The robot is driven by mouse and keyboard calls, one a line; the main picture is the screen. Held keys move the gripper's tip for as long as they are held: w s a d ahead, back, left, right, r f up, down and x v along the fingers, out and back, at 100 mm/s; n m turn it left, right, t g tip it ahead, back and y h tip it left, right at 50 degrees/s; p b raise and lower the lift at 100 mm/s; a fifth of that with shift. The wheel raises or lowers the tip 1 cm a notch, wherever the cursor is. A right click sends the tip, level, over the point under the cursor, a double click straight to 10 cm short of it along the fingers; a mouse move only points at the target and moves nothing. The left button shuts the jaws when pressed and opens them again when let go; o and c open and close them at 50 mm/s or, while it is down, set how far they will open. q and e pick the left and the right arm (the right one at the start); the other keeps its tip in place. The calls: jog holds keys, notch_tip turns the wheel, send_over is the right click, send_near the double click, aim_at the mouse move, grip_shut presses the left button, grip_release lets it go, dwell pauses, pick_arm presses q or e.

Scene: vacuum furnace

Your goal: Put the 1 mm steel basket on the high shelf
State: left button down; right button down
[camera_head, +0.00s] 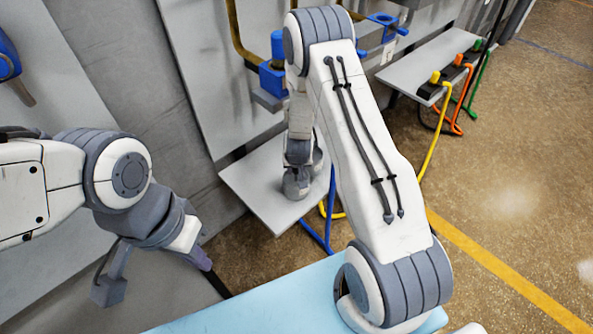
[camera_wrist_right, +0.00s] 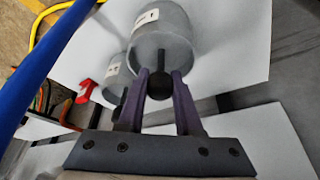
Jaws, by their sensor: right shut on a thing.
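In the right wrist view, a grey cylindrical basket (camera_wrist_right: 172,28) with a white label stands on a pale shelf (camera_wrist_right: 235,50); the label is too small to read. My right gripper (camera_wrist_right: 163,82) is shut on this basket's dark knob handle. A second similar labelled basket (camera_wrist_right: 114,76) is beside it. In the head view, the grey basket (camera_head: 296,184) shows below my right gripper (camera_head: 300,155), whose fingers are hard to make out, over the grey shelf (camera_head: 250,185). My left gripper (camera_head: 155,275) is open and empty at lower left.
A pale blue surface (camera_head: 240,305) lies in front. A blue pipe (camera_head: 320,235) and yellow hose run near the shelf. Blue valves (camera_head: 272,75) are on the wall panel above. Another shelf (camera_head: 425,70) with coloured hoses is at upper right. Floor is free at right.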

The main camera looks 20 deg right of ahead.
jog(key=shift+f, duration=0.15)
jog(key=c, duration=0.6)
grip_release()
